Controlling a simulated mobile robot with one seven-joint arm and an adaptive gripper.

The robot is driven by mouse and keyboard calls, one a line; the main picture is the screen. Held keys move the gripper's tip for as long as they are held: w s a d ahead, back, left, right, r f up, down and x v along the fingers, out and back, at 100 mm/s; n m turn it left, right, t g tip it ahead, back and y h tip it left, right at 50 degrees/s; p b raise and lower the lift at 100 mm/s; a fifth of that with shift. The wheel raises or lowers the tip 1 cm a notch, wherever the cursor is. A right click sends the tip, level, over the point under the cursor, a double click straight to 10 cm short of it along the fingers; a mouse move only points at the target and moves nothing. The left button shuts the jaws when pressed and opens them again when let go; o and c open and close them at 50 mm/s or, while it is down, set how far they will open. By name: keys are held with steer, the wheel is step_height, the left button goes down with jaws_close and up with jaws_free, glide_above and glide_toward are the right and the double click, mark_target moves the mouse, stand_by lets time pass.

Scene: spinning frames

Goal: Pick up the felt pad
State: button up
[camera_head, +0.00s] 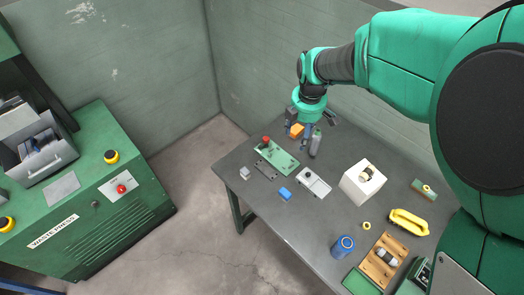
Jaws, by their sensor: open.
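I cannot tell for sure which thing is the felt pad. A flat green piece (362,281) at the table's near edge, cut by the frame's bottom, could be it. My gripper (310,133) points down over the far left part of the table, well away from that green piece. It is open. An orange block (297,131) and a grey upright piece (315,144) show right at its fingers. I cannot tell whether the fingers touch them.
The dark table (262,205) also bears a green plate with a red knob (279,157), a blue block (285,194), a white box (359,190), a yellow handle (408,222), a blue spool (342,246) and a wooden board (376,268). A green waste press (90,215) stands left, across open floor.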

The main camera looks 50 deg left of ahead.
steer(key=s+a+f+n+p, duration=0.2)
steer(key=s+a+f+n, duration=0.2)
steer(key=s+a+f, duration=0.4)
steer(key=n+h, duration=0.1)
steer(key=n, duration=0.3)
glide_above(245, 170)
step_height(245, 170, down, 6)
steer(key=shift+d+g+p, duration=0.1)
steer(key=shift+g+p, duration=0.3)
steer(key=shift+f, duration=0.15)
step_height(245, 170, down, 8)
steer(key=shift+r+p, duration=0.1)
steer(key=shift+p, duration=0.25)
steer(key=shift+f, duration=0.3)
steer(key=shift+f+p, duration=0.5)
steer(key=shift+f, duration=2.05)
